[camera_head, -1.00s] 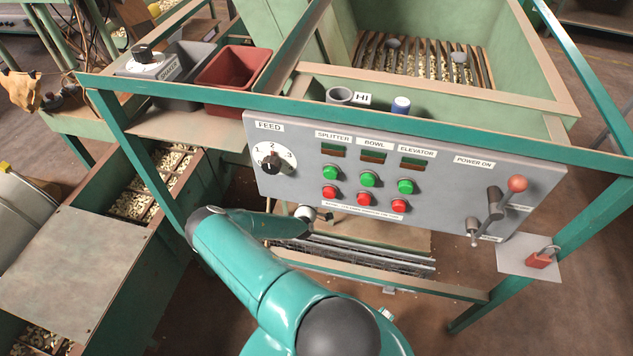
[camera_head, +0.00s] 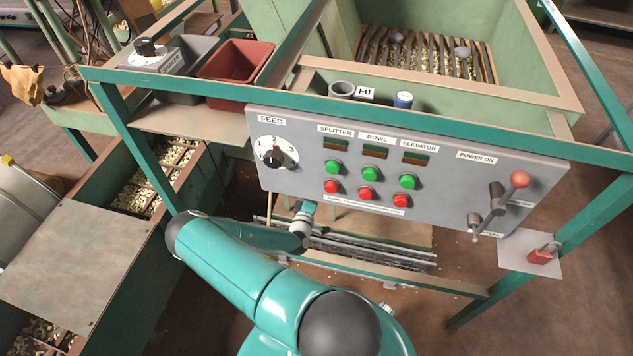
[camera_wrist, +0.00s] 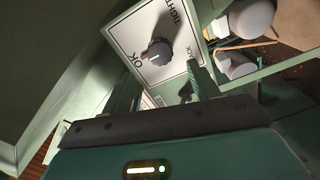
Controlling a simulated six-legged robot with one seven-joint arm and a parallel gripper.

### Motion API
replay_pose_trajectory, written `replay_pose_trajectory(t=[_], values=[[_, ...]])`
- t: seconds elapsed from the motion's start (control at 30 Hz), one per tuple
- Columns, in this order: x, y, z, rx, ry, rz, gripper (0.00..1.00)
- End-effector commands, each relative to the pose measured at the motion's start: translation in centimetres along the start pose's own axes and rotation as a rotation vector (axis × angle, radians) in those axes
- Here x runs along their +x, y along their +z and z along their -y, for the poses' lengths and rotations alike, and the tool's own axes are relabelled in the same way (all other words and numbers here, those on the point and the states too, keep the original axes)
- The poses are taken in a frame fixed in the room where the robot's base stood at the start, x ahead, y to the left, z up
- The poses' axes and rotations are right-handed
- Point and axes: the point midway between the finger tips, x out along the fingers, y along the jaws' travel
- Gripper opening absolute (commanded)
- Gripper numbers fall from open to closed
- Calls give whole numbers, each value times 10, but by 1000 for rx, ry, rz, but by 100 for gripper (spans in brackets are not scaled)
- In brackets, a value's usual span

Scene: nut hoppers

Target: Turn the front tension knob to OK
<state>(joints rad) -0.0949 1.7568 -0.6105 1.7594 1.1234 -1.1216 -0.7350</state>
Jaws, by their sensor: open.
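In the wrist view a dark round tension knob (camera_wrist: 157,51) sits on a white plate (camera_wrist: 172,73) lettered OK, TIGHT and a partly hidden word ending in "ACK". OK is to the knob's left, TIGHT above right. In the head view the tension knob is hidden, and my arm reaches in under the grey control panel (camera_head: 440,188), which hides my gripper.
A red bin (camera_head: 228,75) stands upper left. A nut hopper (camera_head: 545,70) stands behind.

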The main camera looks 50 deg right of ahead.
Motion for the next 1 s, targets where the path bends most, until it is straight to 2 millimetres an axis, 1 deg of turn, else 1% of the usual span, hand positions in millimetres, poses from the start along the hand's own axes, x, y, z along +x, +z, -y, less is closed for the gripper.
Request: replay_pose_trajectory(t=[0.03,0.13,0.23,0.33,0.5,1.0], values=[[-12,-1,0,-2,-2,-2,60],[-32,-1,0,0,-2,-1,60],[-47,-1,0,0,-1,-1,60],[-56,0,0,1,0,-1,60],[-60,0,0,0,1,-1,60],[-59,-1,0,2,-1,0,60]])
